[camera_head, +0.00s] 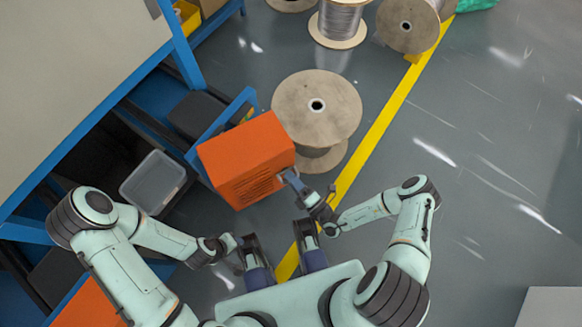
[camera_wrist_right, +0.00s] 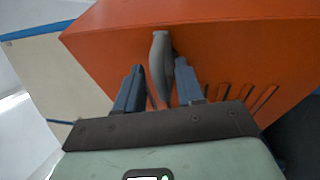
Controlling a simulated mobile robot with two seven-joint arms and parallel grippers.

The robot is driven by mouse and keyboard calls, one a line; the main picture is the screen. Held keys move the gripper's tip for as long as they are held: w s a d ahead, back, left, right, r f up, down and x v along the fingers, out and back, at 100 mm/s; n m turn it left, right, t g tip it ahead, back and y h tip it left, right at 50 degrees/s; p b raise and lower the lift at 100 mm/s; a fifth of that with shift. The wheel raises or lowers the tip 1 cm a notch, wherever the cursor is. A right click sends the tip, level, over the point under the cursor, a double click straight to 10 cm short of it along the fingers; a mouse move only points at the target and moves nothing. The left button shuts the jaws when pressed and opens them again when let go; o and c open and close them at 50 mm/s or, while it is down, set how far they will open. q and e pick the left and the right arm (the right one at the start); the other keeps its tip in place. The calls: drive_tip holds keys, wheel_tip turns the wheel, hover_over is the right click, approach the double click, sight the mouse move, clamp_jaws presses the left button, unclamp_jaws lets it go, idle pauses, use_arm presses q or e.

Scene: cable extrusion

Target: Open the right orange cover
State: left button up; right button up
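The right orange cover (camera_head: 245,160) is a large box-like hood with slots low on its front, beside a blue frame at the middle of the head view. Its orange face also fills much of the right wrist view (camera_wrist_right: 240,45). A grey handle (camera_wrist_right: 160,68) stands out from this face. My right gripper (camera_wrist_right: 161,78) is at the face, with one finger on each side of the handle, closed in close on it. In the head view, my right gripper (camera_head: 290,178) meets the cover's lower right edge. My left gripper (camera_head: 233,243) is below the cover, apart from it; its fingers are unclear.
A wooden cable reel (camera_head: 316,95) stands close to the right of the cover. More reels (camera_head: 340,22) stand at the back. A grey bin (camera_head: 153,180) lies left of the cover, near the blue-framed bench (camera_head: 90,70). Another orange part (camera_head: 88,305) shows at lower left.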

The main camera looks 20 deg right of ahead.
drive_tip(key=v, duration=1.3)
drive_tip(key=shift+c, duration=0.3)
